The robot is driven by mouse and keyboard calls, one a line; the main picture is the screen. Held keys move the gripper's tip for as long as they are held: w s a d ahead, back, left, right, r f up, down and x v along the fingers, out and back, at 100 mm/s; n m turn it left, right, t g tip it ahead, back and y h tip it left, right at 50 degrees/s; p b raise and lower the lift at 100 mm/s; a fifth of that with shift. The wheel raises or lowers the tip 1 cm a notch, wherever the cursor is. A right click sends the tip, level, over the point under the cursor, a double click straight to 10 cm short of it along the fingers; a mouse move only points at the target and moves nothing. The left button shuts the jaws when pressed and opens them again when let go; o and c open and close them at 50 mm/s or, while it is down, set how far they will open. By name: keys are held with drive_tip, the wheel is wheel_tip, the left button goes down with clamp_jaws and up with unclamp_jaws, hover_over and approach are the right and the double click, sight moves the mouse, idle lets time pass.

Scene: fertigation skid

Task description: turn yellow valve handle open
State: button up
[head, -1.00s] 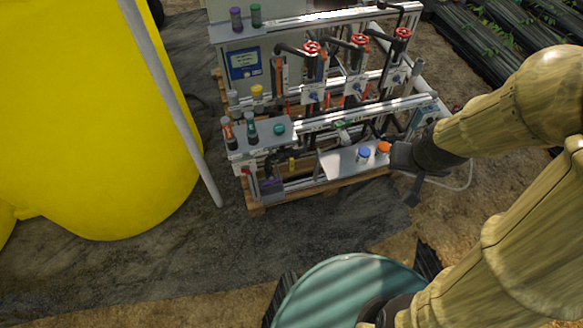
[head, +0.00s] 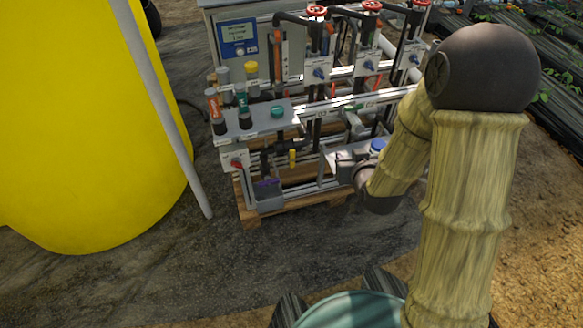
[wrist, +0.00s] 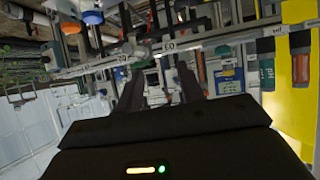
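The yellow valve handle (head: 292,158) is a small upright yellow lever on a dark pipe in the lower front of the skid, below the shelf with bottles. My gripper (head: 342,163) is to the right of it in the head view, in front of the small shelf, apart from the handle. The wrist view shows its two dark fingers (wrist: 160,82) spread apart with nothing between them, pointing at the skid's pipes and rails. I cannot make out the yellow handle clearly in the wrist view.
A bottle shelf (head: 260,113) overhangs the handle. A blue-capped bottle (head: 377,146) stands just beside my arm. Red handwheels (head: 317,11) top the pipes behind. A large yellow tank (head: 90,130) and a slanted grey pole (head: 165,110) stand left. Floor before the skid is clear.

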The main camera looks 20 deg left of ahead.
drive_tip(key=a+f+t+y+b, duration=0.1)
drive_tip(key=a+f+b, duration=0.2)
drive_tip(key=f+b, duration=0.2)
drive_tip(key=s+a+f+n+t+y+b, duration=0.1)
drive_tip(key=a+f+y+b, duration=0.1)
drive_tip(key=f+b, duration=0.4)
drive_tip(key=s+a+f+n+t+y+b, duration=0.1)
drive_tip(key=a+f+y+b, duration=0.1)
drive_tip(key=a+f+b, duration=0.2)
wheel_tip(320, 180, down, 4)
drive_tip(key=shift+a+r+t+b, duration=0.15)
drive_tip(key=shift+a+t+b, duration=0.2)
drive_tip(key=shift+b, duration=0.8)
